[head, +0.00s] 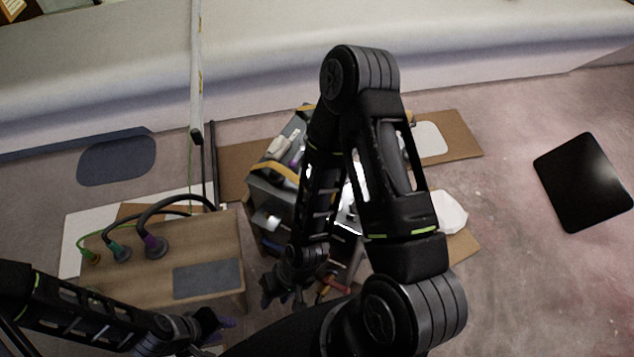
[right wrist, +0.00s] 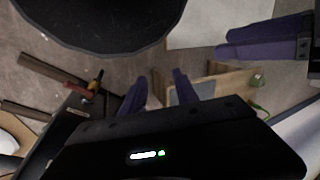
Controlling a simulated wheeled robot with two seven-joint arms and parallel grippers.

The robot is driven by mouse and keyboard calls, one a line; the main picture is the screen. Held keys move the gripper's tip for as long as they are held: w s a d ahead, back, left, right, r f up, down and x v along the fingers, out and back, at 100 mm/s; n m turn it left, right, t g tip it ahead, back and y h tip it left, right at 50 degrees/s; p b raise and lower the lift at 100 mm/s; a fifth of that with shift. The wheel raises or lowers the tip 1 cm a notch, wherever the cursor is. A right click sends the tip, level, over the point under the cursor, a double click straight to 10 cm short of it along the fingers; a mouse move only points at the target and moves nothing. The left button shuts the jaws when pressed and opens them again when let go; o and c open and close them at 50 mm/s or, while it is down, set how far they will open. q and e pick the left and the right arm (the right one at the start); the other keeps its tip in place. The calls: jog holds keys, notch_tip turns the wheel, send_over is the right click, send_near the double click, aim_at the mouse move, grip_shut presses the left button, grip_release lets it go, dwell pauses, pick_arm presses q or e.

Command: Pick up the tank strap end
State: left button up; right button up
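I cannot make out the tank strap end in either view; my right arm hides much of the middle of the head view. My right gripper (head: 283,292) is low, beside the tool cart. In the right wrist view its two purple fingers (right wrist: 158,88) stand apart with nothing visible between them. My left gripper (head: 218,322) is near the front of the wooden bench (head: 160,252). In the right wrist view the left gripper's purple fingers (right wrist: 262,41) lie close together in line of sight, so their opening is unclear.
The bench carries a grey pad (head: 206,279) and several cables with plugs (head: 156,246). The cart (head: 268,187) is full of tools. A black panel (head: 583,182) lies on the floor at right. The white hull (head: 480,45) spans the back. Floor at right is mostly clear.

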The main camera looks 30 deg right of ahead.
jog(key=shift+o, duration=0.4)
jog(key=shift+s, duration=0.15)
